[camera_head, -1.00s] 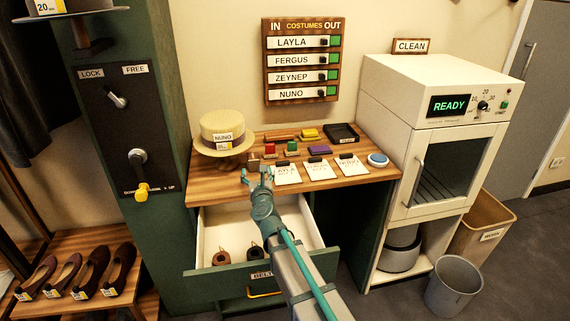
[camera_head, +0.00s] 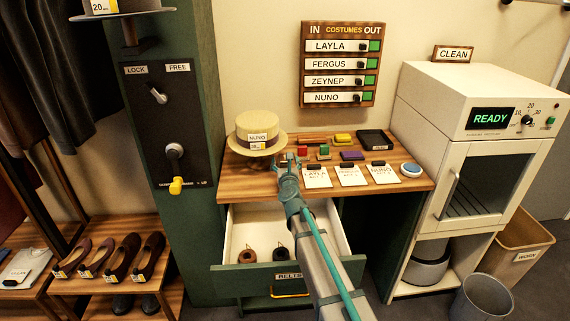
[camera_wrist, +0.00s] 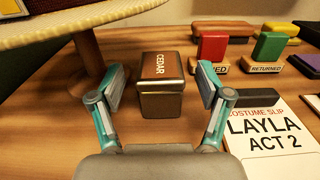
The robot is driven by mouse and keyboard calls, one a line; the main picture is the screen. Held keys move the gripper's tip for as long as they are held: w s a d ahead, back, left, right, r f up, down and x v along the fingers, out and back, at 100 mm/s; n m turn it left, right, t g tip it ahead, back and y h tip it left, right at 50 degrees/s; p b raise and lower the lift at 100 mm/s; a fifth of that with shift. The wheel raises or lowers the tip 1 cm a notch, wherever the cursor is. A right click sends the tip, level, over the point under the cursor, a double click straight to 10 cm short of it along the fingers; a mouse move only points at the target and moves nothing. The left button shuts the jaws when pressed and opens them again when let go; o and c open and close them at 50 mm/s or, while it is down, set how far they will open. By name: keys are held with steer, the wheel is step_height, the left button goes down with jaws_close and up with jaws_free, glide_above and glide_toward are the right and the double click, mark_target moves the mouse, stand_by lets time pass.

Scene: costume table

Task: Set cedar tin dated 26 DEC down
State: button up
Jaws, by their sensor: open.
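The cedar tin (camera_wrist: 160,95) stands upright on the wooden desktop in the wrist view. It is a small metallic box with a brown lid lettered CEDAR. No 26 DEC date is legible. My gripper (camera_wrist: 162,85) is open, its fingers spread on the left and right of the tin with visible gaps on both sides. In the head view my gripper (camera_head: 288,164) is over the front left of the desktop (camera_head: 240,188), by the straw hat. The tin is hard to make out there, behind my gripper.
The straw hat (camera_head: 259,126) tagged NUNO is close on the left, its brim overhanging in the wrist view. Stamps, including a red one (camera_wrist: 210,52) and a green one (camera_wrist: 269,50), stand right. Costume slips (camera_head: 349,175) lie in front of them. The drawer (camera_head: 242,225) below is open.

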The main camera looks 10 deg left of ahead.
steer(key=shift+w+a, duration=0.25)
steer(key=shift+w, duration=0.95)
steer(key=shift+s, duration=0.1)
steer(key=c, duration=1.4)
